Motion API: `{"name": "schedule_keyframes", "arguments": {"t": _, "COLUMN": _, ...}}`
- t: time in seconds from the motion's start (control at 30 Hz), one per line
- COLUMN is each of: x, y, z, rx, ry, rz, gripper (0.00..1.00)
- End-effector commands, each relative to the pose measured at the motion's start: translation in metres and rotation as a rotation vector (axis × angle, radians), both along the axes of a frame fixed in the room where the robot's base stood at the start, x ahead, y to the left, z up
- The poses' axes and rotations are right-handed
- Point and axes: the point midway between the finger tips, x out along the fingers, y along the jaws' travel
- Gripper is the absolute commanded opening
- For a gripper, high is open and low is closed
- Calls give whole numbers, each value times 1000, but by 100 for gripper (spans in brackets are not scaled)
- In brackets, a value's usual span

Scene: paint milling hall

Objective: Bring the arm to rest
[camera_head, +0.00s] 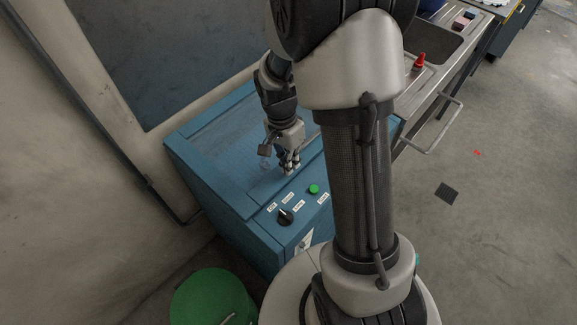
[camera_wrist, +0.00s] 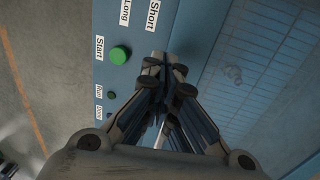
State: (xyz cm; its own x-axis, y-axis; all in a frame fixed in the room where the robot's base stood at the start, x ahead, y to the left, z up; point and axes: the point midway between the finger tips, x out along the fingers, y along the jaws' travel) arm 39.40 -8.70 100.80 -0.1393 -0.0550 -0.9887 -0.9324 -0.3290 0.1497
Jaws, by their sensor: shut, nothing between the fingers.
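My gripper (camera_head: 289,168) is shut and empty. In the head view it points down just above the top of a blue machine (camera_head: 185,143), behind the control strip. In the wrist view my gripper's closed fingertips (camera_wrist: 163,62) lie beside a green button (camera_wrist: 119,55) marked Start, with a gap between them in the picture. The green button also shows in the head view (camera_head: 314,189). A black knob (camera_head: 286,217) sits near the machine's front edge. My arm reaches out over the machine. I cannot tell whether the fingertips touch the surface.
A green bin (camera_head: 212,298) stands on the floor at the lower left. A steel sink counter (camera_head: 440,50) with a red bottle (camera_head: 420,61) stands behind my arm. A wall with a dark panel (camera_head: 190,50) borders the machine. The floor at right is mostly clear.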

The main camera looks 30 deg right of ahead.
Motion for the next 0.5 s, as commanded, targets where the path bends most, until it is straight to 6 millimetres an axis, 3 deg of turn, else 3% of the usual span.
{"name": "schedule_keyframes", "arguments": {"t": 0.03, "x": 2, "y": 0, "z": 20, "rx": -2, "ry": -8, "rz": 0, "gripper": 0}}
{"name": "schedule_keyframes", "arguments": {"t": 0.2, "x": 2, "y": 0, "z": 58, "rx": -1, "ry": -7, "rz": -1, "gripper": 0}}
{"name": "schedule_keyframes", "arguments": {"t": 0.5, "x": 2, "y": 0, "z": 96, "rx": 0, "ry": -5, "rz": -1, "gripper": 0}}
